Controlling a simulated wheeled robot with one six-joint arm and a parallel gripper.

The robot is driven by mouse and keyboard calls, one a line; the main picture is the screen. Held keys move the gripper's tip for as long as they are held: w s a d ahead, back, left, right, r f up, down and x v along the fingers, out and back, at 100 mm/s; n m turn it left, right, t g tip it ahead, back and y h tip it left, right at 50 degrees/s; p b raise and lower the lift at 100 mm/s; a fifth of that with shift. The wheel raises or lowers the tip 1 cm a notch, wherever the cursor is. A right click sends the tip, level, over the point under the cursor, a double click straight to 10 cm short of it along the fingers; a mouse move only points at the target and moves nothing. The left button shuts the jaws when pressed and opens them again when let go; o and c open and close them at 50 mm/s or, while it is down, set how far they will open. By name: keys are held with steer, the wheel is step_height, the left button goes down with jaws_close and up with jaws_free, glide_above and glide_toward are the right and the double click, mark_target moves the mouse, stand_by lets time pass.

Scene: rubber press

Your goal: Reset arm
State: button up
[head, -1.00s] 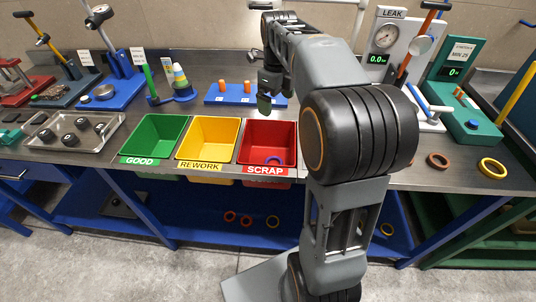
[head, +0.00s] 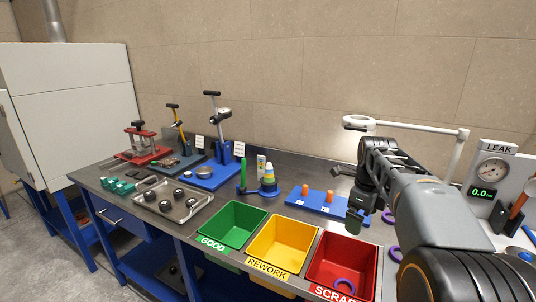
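My arm reaches in from the lower right of the head view. My gripper (head: 354,221) hangs at its end, pointing down above the back of the red SCRAP bin, near the right end of the blue board. It is small and dark here, and I cannot tell whether its fingers are open or shut. I see nothing clearly held in it. The red SCRAP bin (head: 368,249) has a purple ring (head: 345,286) inside. The yellow REWORK bin (head: 293,228) and the green GOOD bin (head: 236,209) stand to its left and look empty.
A blue board (head: 312,206) with two orange pieces lies behind the bins. A cone of stacked rings (head: 268,178) stands to its left. A metal tray (head: 190,212) holds several dark parts. The LEAK gauge (head: 492,172) and purple rings (head: 389,216) are at right.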

steer(key=s+a+f+n+t+p, duration=0.1)
steer(key=s+a+n, duration=0.4)
steer(key=n, duration=0.8)
steer(key=s+a+f+n+t+p, duration=0.2)
steer(key=s+a+n+p, duration=0.3)
steer(key=s+n, duration=0.6)
steer(key=f+n, duration=0.1)
steer(key=n, duration=0.2)
steer(key=shift+s+f+n, duration=0.15)
steer(key=shift+s+n, duration=0.05)
steer(key=shift+n, duration=0.1)
